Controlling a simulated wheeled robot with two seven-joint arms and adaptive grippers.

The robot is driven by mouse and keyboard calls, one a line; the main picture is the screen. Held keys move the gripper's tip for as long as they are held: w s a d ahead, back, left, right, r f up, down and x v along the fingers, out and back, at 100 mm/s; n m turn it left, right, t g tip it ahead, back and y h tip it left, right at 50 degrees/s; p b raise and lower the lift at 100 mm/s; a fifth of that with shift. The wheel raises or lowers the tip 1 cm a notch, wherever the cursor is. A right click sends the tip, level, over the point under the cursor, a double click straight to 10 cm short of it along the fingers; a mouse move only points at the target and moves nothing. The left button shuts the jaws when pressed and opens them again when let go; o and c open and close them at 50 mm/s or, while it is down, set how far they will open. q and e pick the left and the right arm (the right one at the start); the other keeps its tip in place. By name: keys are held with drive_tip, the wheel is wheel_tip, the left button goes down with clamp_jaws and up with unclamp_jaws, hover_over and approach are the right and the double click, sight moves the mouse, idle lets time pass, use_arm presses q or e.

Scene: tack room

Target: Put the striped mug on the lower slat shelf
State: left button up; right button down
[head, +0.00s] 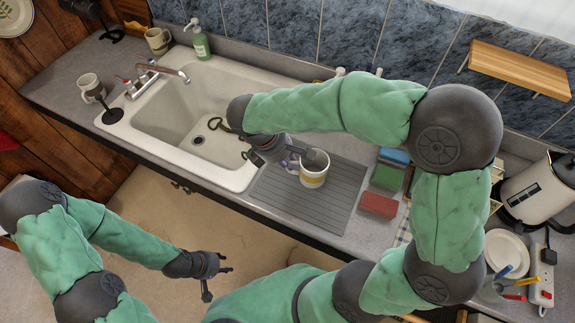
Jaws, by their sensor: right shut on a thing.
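The striped mug (313,178) is white with a yellow band. It is at the grey ribbed drainboard right of the sink, and I cannot tell whether it touches the board. My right gripper (298,163) is shut on its left side and covers part of it. A wooden slat shelf (518,68) is on the tiled wall at the upper right. Only this one slat shelf shows clearly, and I cannot tell whether it is the lower one. My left gripper (218,277) is open and empty, low in front of the counter.
The white sink (180,120) lies left of the drainboard (325,210). Sponges (377,205), a kettle (540,190), a plate (507,252) and a power strip (541,283) crowd the right side. Other mugs (157,40) and a soap bottle (201,42) stand at the left.

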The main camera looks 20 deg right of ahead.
sight(307, 169)
drive_tip(key=shift+w+d+f+b, duration=0.2)
drive_tip(key=shift+w+f, duration=0.1)
drive_tip(key=shift+f, duration=0.55)
drive_tip(key=shift+w+d+f+b, duration=0.1)
drive_tip(key=shift+w+f+b, duration=0.15)
drive_tip(key=shift+f, duration=0.65)
drive_tip(key=shift+w+d+f+b, duration=0.1)
drive_tip(key=shift+w+f+b, duration=0.15)
drive_tip(key=shift+f, duration=0.6)
drive_tip(key=shift+f, duration=0.1)
drive_tip(key=c, duration=1.2)
unclamp_jaws()
drive_tip(key=shift+c, duration=0.2)
